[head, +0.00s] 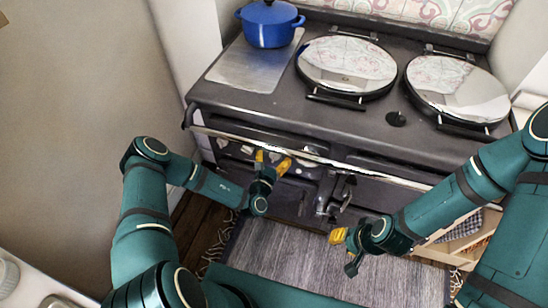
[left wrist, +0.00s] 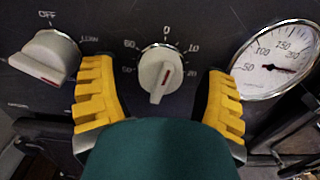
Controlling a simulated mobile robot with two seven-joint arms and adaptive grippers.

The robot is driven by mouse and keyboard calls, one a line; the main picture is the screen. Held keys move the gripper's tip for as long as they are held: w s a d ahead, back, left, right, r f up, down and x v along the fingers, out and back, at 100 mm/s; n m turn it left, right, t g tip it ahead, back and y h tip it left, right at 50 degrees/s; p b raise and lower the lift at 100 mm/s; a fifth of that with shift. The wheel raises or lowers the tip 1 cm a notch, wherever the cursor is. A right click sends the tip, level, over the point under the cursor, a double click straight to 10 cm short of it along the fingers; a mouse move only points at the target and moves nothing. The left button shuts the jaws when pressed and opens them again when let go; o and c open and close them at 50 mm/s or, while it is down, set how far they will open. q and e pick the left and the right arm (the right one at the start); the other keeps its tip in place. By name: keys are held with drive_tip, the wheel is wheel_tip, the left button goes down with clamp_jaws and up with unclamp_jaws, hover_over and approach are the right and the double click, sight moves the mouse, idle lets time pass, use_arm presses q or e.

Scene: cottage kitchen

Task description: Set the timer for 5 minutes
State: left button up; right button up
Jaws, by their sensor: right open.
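The timer knob (left wrist: 160,74) is a pale grey knob with a red mark, on a dark panel with white numbers around it, 0 at the top. Its grip points downward in the left wrist view. My left gripper (head: 272,161) is at the stove front. In the left wrist view its yellow fingers (left wrist: 158,95) are spread to either side of the knob, with gaps, not touching it. In the head view the gripper hides most of the dial. My right gripper (head: 345,250) is open and empty, low in front of the stove.
A second knob marked OFF (left wrist: 46,56) is left of the timer, and a round gauge (left wrist: 275,62) is right of it. A rail (head: 270,143) runs along the stove's front edge. A blue pot (head: 269,25) and two round lids (head: 346,65) are on top.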

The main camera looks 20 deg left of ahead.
use_arm(q)
drive_tip(key=shift+s, duration=0.15)
drive_tip(key=s, duration=1.1)
drive_tip(key=shift+s+a, duration=0.2)
drive_tip(key=shift+s, duration=0.2)
drive_tip(key=w+n+p, duration=0.2)
drive_tip(key=w+n, duration=0.2)
drive_tip(key=n, duration=0.5)
drive_tip(key=w+n+p, duration=0.3)
drive_tip(key=w+n, duration=0.1)
drive_tip(key=n, duration=0.6)
drive_tip(key=w+n+y+p, duration=0.1)
drive_tip(key=w+n+p, duration=0.2)
drive_tip(key=n, duration=0.6)
drive_tip(key=shift+w+d+r+n, duration=0.2)
drive_tip(key=shift+w+d+n, duration=0.2)
drive_tip(key=shift+w, duration=0.25)
use_arm(e)
wheel_tip(320, 180, up, 8)
drive_tip(key=w, duration=0.1)
drive_tip(key=shift+w+d+t, duration=0.15)
drive_tip(key=shift+w+t, duration=0.15)
